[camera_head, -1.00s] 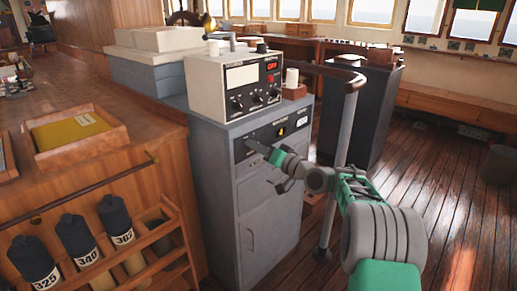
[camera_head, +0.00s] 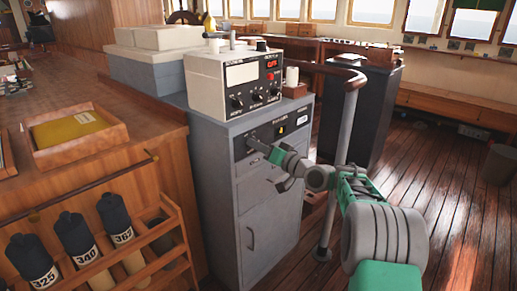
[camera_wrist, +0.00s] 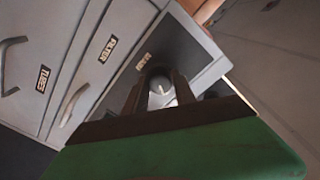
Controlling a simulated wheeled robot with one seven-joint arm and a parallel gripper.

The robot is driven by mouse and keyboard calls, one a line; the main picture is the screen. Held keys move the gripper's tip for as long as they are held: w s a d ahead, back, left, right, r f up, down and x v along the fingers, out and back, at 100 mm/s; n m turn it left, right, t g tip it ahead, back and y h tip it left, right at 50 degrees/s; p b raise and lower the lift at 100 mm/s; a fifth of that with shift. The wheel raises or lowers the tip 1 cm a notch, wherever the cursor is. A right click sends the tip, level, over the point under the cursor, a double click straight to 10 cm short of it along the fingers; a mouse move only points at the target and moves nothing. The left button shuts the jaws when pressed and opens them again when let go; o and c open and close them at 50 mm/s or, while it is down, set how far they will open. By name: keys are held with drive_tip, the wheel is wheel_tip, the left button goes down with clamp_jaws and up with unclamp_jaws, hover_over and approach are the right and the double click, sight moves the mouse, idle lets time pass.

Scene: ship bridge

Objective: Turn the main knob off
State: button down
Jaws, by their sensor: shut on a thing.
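The main knob (camera_wrist: 158,88) is a small round knob with a pale pointer mark, set on the black panel (camera_head: 272,134) of the grey cabinet. In the wrist view it sits between the two dark fingers of my gripper (camera_wrist: 160,96), which are shut on it. A small label, too blurred to read surely, is beside it on the panel. In the head view my gripper (camera_head: 252,143) reaches in from the right to the panel's left end and hides the knob. The pointer's exact setting is hard to tell.
A cream instrument box (camera_head: 222,89) with a red display and several knobs stands on the cabinet (camera_head: 220,165). A vertical grey post (camera_head: 345,130) with a wooden rail stands close to my arm. Labelled drawers lie below the panel. Open plank floor (camera_head: 440,180) is at the right.

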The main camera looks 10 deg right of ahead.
drive_tip(key=shift+d+f+n+y+b, duration=0.1)
drive_tip(key=shift+n+y+b, duration=0.05)
drive_tip(key=shift+n+b, duration=3.4)
drive_tip(key=shift+f+n+y+b, duration=0.15)
drive_tip(key=shift+n+b, duration=2.2)
drive_tip(key=shift+b, duration=2.3)
drive_tip(key=shift+r, duration=0.15)
drive_tip(key=c, duration=1)
unclamp_jaws()
